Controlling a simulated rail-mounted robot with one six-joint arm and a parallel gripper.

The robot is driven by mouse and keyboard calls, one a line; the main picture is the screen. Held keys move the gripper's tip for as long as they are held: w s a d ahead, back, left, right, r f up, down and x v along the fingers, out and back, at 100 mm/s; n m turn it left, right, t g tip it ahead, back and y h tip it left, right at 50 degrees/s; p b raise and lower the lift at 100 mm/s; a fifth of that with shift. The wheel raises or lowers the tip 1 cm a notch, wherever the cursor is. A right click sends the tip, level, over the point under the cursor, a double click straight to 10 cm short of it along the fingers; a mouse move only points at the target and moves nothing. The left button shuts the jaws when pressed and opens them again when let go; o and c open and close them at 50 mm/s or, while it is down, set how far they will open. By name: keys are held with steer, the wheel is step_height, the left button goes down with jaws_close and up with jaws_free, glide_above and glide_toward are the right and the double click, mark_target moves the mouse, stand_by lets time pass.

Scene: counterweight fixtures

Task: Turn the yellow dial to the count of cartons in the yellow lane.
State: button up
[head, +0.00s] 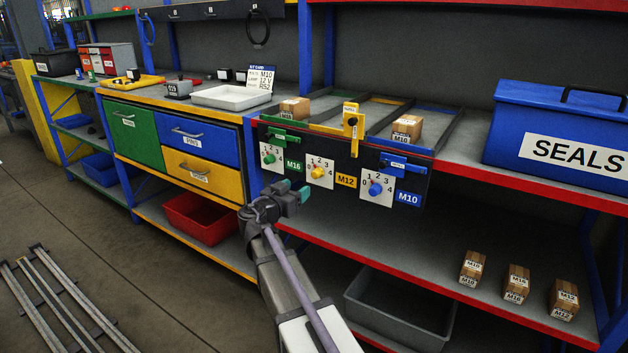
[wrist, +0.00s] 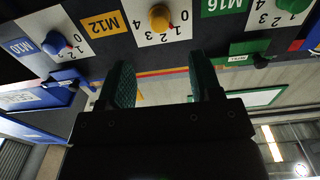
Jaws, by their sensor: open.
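The yellow dial (head: 317,172) is on a white plate with numbers beside the M12 label, on the dark front panel. It also shows at the top of the wrist view (wrist: 158,17), where the picture is upside down; its setting is too small to tell. My gripper (head: 294,191) is open and empty, below and in front of the panel, apart from the dial. In the wrist view its two green-padded fingers (wrist: 163,82) point towards the yellow dial. The yellow gate (head: 352,122) stands upright at the middle lane's front. I see no carton in that lane, though the gate hides part of it.
The green dial (head: 268,158) and blue dial (head: 375,188) flank the yellow one. One carton (head: 295,108) shows in the left lane and another (head: 407,128) in the right lane. Three cartons (head: 516,284) stand on the lower shelf. A grey bin (head: 400,310) sits below.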

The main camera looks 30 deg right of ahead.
mark_target(315, 176)
steer(key=x, duration=1)
steer(key=shift+d+f, duration=0.1)
steer(key=c, duration=0.9)
steer(key=shift+n, duration=0.4)
steer(key=n, duration=0.3)
steer(key=shift+n, duration=2)
steer(key=o, duration=0.9)
